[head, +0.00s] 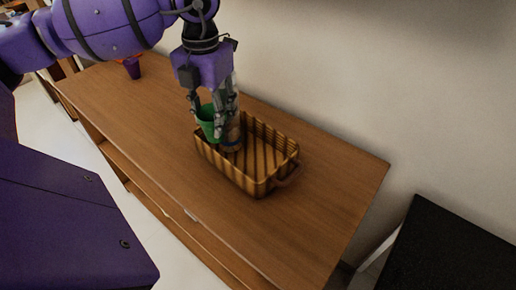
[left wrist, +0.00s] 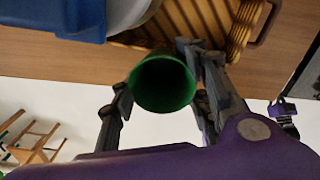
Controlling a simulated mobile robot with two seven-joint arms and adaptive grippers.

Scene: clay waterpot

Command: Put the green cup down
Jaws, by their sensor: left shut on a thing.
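The green cup (head: 208,121) is between the fingers of my left gripper (head: 213,110), which is shut on it. The cup is at the left end of the wooden basket (head: 258,187), around its rim. I cannot tell whether it touches the basket or the table (head: 310,220). In the left wrist view, the open mouth of the cup (left wrist: 162,84) faces the camera, and the inside looks empty. The fingers of my left gripper (left wrist: 160,98) are on either side of it. My right gripper does not show clearly in either view.
A jar or bottle (head: 232,138) stands in the basket close to my gripper; its blue and pale parts fill the top of the left wrist view (left wrist: 115,14). A purple cup (head: 132,69) stands at the table's far left. The table's right end is clear.

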